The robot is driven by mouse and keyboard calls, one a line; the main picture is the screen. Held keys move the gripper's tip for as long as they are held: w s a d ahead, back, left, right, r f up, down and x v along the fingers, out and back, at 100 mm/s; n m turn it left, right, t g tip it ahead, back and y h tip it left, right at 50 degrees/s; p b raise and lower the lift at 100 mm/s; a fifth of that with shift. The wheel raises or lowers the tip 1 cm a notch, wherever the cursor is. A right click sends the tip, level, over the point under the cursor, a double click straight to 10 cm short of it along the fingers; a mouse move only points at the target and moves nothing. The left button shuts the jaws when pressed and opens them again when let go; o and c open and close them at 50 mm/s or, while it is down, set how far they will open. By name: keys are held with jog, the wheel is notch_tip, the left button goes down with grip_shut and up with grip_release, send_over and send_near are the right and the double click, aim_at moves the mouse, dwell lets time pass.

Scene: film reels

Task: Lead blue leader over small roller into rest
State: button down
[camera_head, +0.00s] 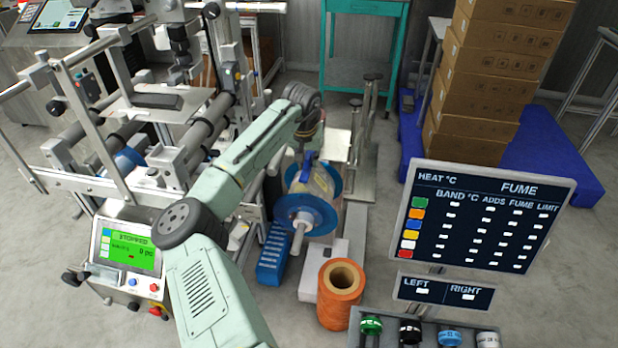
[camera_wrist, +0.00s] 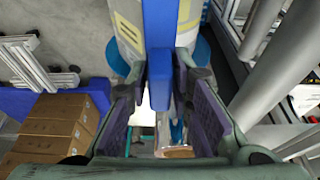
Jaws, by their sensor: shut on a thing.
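The blue leader (camera_wrist: 158,40) runs down the middle of the wrist view as a wide blue strip. Its lower end lies between the purple pads of my gripper (camera_wrist: 160,97), which is shut on it. In the head view my gripper (camera_head: 307,148) is small and partly hidden by my arm, above a reel with blue flanges (camera_head: 306,215) and pale film. Part of the blue leader shows there just below the fingers. Grey metal rollers (camera_wrist: 268,65) stand right of my gripper in the wrist view. I cannot tell which is the small roller, nor make out the rest.
The machine frame with rollers (camera_head: 207,125) stands left of my gripper. An orange roll (camera_head: 341,290) and a blue slotted box (camera_head: 273,258) stand in front. A sign board (camera_head: 484,215) is at right. Stacked cartons (camera_head: 485,90) stand on a blue pallet (camera_head: 555,150) behind.

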jog(key=a+r+p, duration=0.3)
jog(key=r+p, duration=0.3)
jog(key=r, duration=0.3)
jog(key=shift+w+r+p, duration=0.3)
jog(key=shift+w+r, duration=0.05)
dwell(1.1)
jog(key=shift+a, duration=0.1)
jog(key=shift+w+a, duration=0.25)
jog(key=shift+a, duration=0.95)
jog(key=shift+w+a, duration=0.2)
jog(key=shift+a, duration=1)
jog(key=w+a+r, duration=0.1)
jog(key=a+r, duration=0.6)
jog(key=shift+w+r, duration=0.2)
jog(key=shift+r, duration=0.05)
dwell(0.9)
